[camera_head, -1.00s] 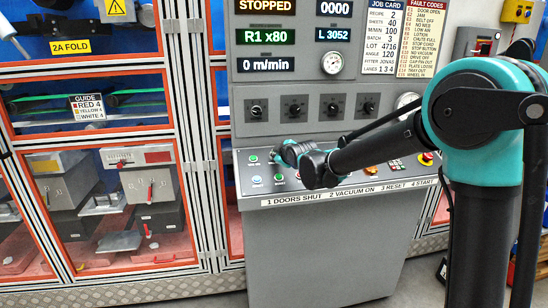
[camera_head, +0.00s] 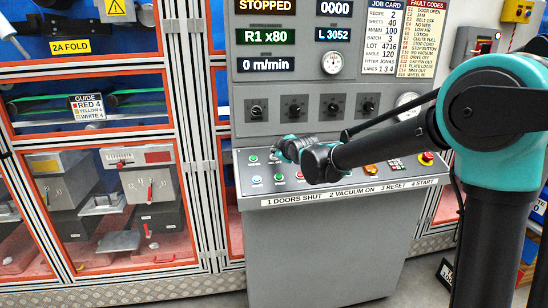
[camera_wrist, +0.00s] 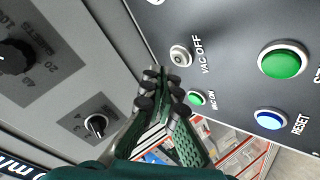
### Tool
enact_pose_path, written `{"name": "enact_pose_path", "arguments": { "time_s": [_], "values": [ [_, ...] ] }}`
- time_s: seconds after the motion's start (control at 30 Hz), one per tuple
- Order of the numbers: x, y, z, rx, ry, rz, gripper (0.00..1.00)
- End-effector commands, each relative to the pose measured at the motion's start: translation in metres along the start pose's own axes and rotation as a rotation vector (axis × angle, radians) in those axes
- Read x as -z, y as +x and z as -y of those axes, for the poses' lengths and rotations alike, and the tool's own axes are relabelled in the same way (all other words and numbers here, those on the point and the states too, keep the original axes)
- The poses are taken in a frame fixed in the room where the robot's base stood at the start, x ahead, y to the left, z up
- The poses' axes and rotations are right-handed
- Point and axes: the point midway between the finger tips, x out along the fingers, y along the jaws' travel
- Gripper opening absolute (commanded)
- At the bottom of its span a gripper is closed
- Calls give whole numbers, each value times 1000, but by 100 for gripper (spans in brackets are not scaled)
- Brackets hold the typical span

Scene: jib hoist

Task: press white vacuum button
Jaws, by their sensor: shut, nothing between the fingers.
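The white button (camera_wrist: 180,55) labelled VAC OFF sits on the dark panel in the wrist view, a round white cap in a metal ring. A small green button (camera_wrist: 196,98) labelled VAC ON is beside it. My gripper (camera_wrist: 160,85) is shut and empty, its fingertips just left of and below the white button in the picture. I cannot tell whether they touch the panel. In the head view my gripper (camera_head: 284,147) is over the left part of the console desk (camera_head: 320,190), and I cannot make out the white button there.
A large green button (camera_wrist: 284,61) and a blue RESET button (camera_wrist: 270,119) lie to the right in the wrist view. Black rotary knobs (camera_wrist: 96,125) are on the grey upright panel at left. A red emergency stop (camera_head: 427,157) is at the desk's right.

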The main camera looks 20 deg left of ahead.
Motion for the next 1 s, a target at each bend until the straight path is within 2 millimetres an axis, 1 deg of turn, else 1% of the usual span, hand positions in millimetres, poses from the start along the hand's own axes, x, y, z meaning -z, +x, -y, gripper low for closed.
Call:
{"name": "enact_pose_path", "arguments": {
  "time_s": [0.4, 0.5, 1.0],
  "values": [
    [19, -26, -19, 0, 0, 0, 0],
    [22, -30, -22, 0, 0, 0, 0],
    [23, -32, -23, 0, 0, 0, 0]
  ]
}}
